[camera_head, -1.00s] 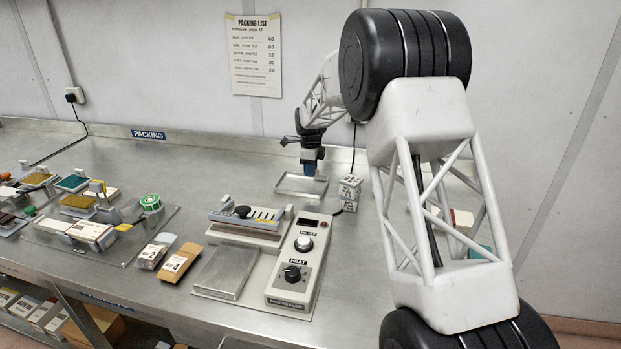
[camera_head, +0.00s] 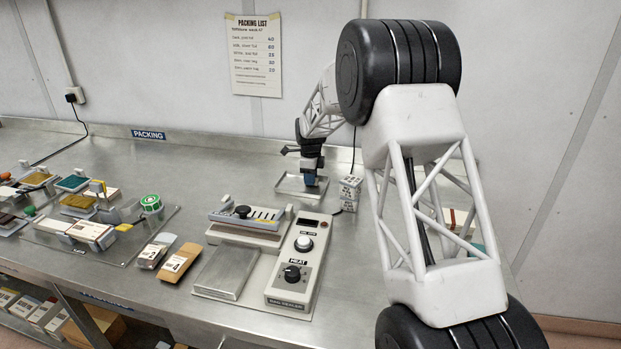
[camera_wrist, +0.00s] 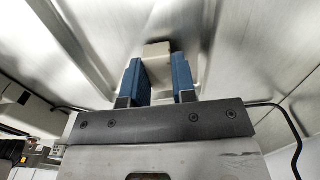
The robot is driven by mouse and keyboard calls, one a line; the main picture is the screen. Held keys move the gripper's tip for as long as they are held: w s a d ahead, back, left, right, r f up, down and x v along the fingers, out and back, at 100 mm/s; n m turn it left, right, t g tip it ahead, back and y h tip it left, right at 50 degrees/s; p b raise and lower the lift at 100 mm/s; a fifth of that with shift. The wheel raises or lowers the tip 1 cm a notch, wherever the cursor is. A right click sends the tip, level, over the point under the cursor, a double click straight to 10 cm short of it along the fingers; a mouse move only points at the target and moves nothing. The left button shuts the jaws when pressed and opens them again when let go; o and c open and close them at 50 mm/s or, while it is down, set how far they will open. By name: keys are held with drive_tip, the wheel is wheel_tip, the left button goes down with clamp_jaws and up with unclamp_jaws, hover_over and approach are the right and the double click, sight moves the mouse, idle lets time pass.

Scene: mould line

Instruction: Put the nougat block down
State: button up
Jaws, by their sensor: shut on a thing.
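The nougat block (camera_wrist: 157,52) is a pale beige block. In the wrist view it sits between the blue fingers of my gripper (camera_wrist: 158,80), which is shut on it. In the head view my gripper (camera_head: 309,178) points down at the shallow metal tray (camera_head: 289,190) at the back of the bench. The block itself cannot be made out in the head view, so I cannot tell whether it touches the tray.
Wrapped bars (camera_head: 180,262) lie to the left. Bare bench lies left of the tray.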

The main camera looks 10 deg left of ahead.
drive_tip(key=shift+f, duration=0.1)
drive_tip(key=o, duration=0.9)
wheel_tip(320, 180, up, 12)
idle(0.6)
idle(0.4)
idle(0.3)
